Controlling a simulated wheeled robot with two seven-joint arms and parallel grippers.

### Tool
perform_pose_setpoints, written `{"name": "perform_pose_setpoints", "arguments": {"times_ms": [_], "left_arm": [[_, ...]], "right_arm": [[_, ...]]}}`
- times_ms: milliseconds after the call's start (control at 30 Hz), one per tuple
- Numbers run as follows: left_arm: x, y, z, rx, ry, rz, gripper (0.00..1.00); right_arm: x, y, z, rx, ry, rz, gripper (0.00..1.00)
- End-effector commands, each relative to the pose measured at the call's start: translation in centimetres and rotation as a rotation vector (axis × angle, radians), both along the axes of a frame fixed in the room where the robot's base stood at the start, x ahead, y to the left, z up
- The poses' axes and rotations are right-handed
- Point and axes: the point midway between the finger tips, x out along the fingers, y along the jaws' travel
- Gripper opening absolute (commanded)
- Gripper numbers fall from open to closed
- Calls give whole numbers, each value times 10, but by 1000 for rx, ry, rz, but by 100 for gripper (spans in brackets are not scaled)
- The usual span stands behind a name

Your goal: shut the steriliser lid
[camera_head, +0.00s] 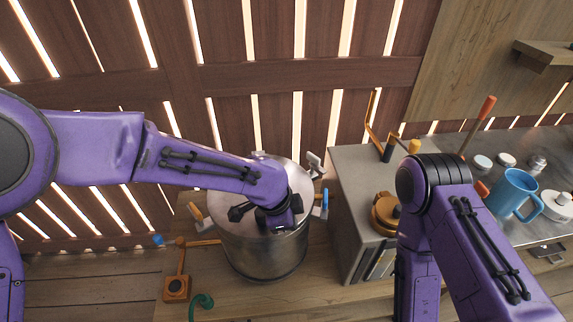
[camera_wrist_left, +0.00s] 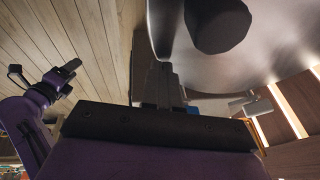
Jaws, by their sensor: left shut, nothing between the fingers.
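In the left wrist view the lid's shiny metal (camera_wrist_left: 265,50) fills the upper right, with a dark round knob (camera_wrist_left: 215,25). My left gripper (camera_head: 272,222) is shut and empty at the lid's top, near its front right; its fingers (camera_wrist_left: 168,88) show beside the metal. My right gripper is outside the head view; a purple arm's end (camera_wrist_left: 45,85) shows in the wrist view.
An orange crank (camera_head: 177,285) and green hook (camera_head: 202,302) are front left. A slatted wooden wall (camera_head: 235,95) stands behind.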

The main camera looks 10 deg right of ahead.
Motion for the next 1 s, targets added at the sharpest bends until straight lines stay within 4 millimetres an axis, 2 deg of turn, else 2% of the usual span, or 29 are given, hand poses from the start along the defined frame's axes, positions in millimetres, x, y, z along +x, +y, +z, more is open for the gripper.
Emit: {"name": "perform_pose_setpoints", "arguments": {"times_ms": [233,267,300,333,500,633,867,967,1000], "left_arm": [[0,2,52,-1,0,4,0],[-1,3,54,-1,-2,5,0],[-5,8,55,-3,-4,6,0],[-8,11,62,-3,-5,6,0],[-23,23,102,-2,-4,5,0],[-30,29,120,-1,-2,5,0],[-33,31,129,0,1,4,0],[-33,31,127,-1,4,8,0],[-33,32,121,-11,15,26,0]], "right_arm": [[0,0,57,0,0,0,60],[0,0,57,-1,-1,0,60],[1,0,41,0,-2,0,60],[1,0,38,0,-2,0,60],[0,0,32,0,0,0,60],[0,0,30,0,0,0,60],[0,0,30,0,0,0,60],[0,0,30,0,0,0,60],[0,0,29,0,0,0,60]]}}
